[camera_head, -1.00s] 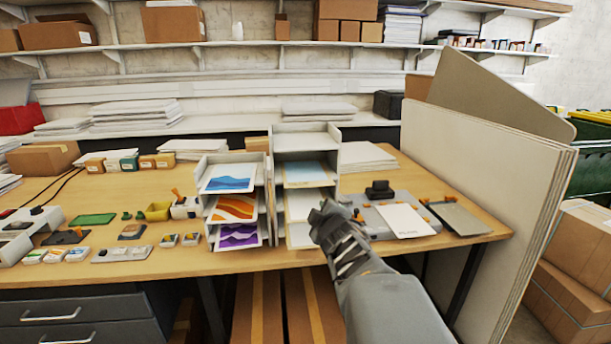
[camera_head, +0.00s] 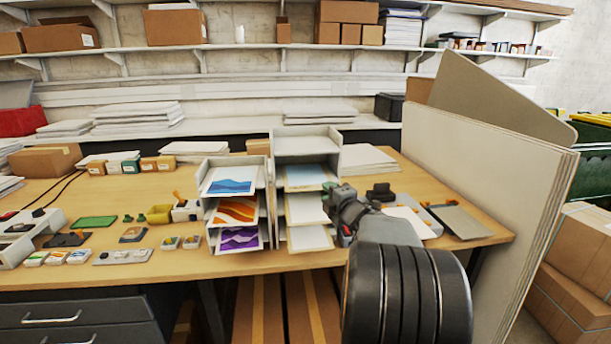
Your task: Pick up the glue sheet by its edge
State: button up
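The glue sheet is not marked out for certain. The right-hand rack (camera_head: 333,144) holds a pale blue-and-cream sheet (camera_head: 305,176) on an upper shelf, a plain white sheet (camera_head: 306,209) below it and a white sheet with a tan edge (camera_head: 310,238) at the bottom. Their front edges stick out toward me. My gripper (camera_head: 338,204) is at the right side of this rack, beside the front edges of the middle and lower sheets. Whether it touches one, and how its fingers stand, cannot be told. My arm hides part of the table to the right.
The left-hand rack (camera_head: 204,172) holds blue, orange and purple prints. To the right are a black-topped device (camera_head: 380,192), a pale board (camera_head: 411,218) partly behind my arm and a grey-green board (camera_head: 462,222). Tall panels (camera_head: 480,160) lean at the table's right end. Small items crowd the left.

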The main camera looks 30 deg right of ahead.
jog(key=shift+w+d+f+p, duration=0.1)
jog(key=shift+w+d+p, duration=0.15)
jog(key=shift+w, duration=0.7)
jog(key=shift+w+d+f+p, duration=0.15)
jog(key=shift+w+p, duration=0.15)
jog(key=shift+w, duration=0.6)
jog(key=shift+w+d+p, duration=0.2)
jog(key=shift+w+p, duration=0.1)
jog(key=shift+w, duration=0.65)
jog(key=shift+c, duration=0.4)
grip_shut()
